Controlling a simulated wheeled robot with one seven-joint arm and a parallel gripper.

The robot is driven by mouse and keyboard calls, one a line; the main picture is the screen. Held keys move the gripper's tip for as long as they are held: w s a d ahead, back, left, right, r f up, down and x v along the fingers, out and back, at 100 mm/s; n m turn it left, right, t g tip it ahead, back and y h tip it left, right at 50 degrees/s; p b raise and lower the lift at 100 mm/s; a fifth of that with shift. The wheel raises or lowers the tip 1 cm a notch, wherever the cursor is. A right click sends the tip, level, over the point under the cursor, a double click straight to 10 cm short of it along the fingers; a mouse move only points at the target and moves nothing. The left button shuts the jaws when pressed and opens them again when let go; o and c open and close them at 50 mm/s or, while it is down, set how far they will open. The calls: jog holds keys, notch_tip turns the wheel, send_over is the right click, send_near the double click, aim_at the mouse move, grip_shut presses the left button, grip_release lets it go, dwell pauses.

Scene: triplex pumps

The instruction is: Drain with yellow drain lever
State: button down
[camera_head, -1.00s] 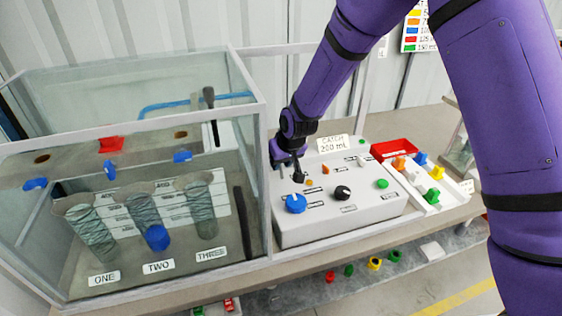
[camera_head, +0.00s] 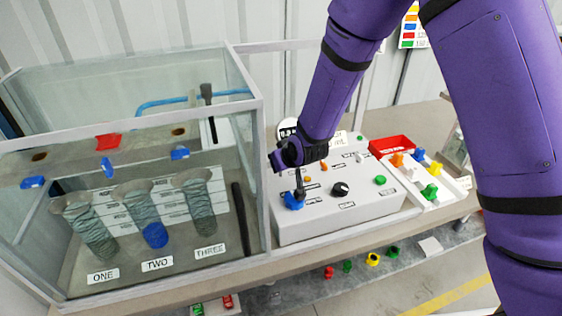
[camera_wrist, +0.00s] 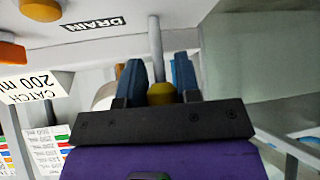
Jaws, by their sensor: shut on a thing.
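In the wrist view my gripper (camera_wrist: 160,82) has its two blue fingers closed around the yellow ball end (camera_wrist: 161,93) of the drain lever. The lever's thin grey rod (camera_wrist: 155,45) runs from the ball to the pale panel, beside an upside-down DRAIN label (camera_wrist: 93,23). In the head view my gripper (camera_head: 284,166) is at the left end of the grey control box (camera_head: 335,222), close to the blue knob (camera_head: 294,201). The yellow ball is hidden there by my gripper and arm.
A glass tank (camera_head: 255,160) with tubes labelled ONE, TWO and THREE stands left of the box. A black knob (camera_head: 340,189) and a green button (camera_head: 380,180) are on the box. A red tray (camera_head: 391,146) and coloured parts lie to its right.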

jog(key=c, duration=1.1)
grip_release()
jog(key=v, duration=1)
jog(key=shift+s+r, duration=0.25)
jog(key=shift+r, duration=0.05)
jog(key=shift+o, duration=0.2)
